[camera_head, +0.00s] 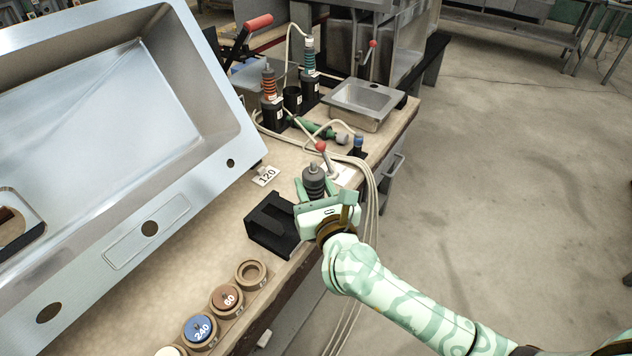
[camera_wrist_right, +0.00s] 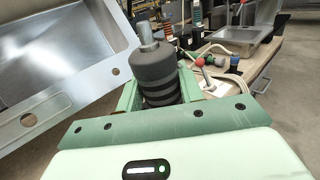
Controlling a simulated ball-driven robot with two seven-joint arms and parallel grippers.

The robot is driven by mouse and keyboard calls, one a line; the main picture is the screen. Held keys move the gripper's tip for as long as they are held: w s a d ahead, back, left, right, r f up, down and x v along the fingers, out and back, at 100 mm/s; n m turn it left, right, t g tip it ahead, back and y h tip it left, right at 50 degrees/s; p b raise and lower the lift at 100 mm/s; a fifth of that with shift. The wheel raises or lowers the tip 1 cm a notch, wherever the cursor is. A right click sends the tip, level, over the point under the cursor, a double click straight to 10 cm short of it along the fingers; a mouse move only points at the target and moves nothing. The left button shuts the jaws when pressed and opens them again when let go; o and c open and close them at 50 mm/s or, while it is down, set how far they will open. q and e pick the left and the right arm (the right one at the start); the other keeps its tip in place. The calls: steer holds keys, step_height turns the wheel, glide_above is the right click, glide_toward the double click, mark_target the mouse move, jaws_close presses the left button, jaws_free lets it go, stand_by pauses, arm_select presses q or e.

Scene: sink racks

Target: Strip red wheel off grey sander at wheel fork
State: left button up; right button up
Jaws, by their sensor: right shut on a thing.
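My right gripper (camera_head: 314,196) is shut on the grey sander (camera_head: 314,179), a dark ribbed body with a paler tip pointing up. It fills the middle of the right wrist view (camera_wrist_right: 158,76). The sander's lower end is hidden by my gripper, so I cannot tell whether a wheel is on it. A black bracket (camera_head: 262,238), which looks like the wheel fork, stands on the bench just left of my gripper. A brownish-red wheel marked 60 (camera_head: 227,298) sits in a round holder nearer the front. My left gripper is not in view.
A blue wheel marked 240 (camera_head: 198,328) and an empty ring holder (camera_head: 252,274) flank the red one. A large steel sink (camera_head: 110,95) fills the left. Orange (camera_head: 269,84) and teal (camera_head: 310,58) tools stand behind. Cables and a red-knobbed lever (camera_head: 321,146) lie near my gripper.

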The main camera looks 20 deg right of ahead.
steer(key=f+b, duration=0.1)
steer(key=f, duration=0.1)
steer(key=f+b, duration=0.1)
steer(key=shift+w+a+f+b, duration=0.3)
steer(key=shift+w+f, duration=0.1)
steer(key=shift+w+a+r, duration=0.45)
steer(key=shift+w+a, duration=0.15)
steer(key=shift+w, duration=0.2)
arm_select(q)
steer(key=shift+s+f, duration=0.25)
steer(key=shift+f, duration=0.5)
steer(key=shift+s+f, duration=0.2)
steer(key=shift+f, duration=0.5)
arm_select(e)
steer(key=shift+w+a, duration=0.5)
steer(key=shift+w, duration=0.05)
arm_select(q)
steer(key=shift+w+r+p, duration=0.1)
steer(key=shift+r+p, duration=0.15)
steer(key=shift+p, duration=0.2)
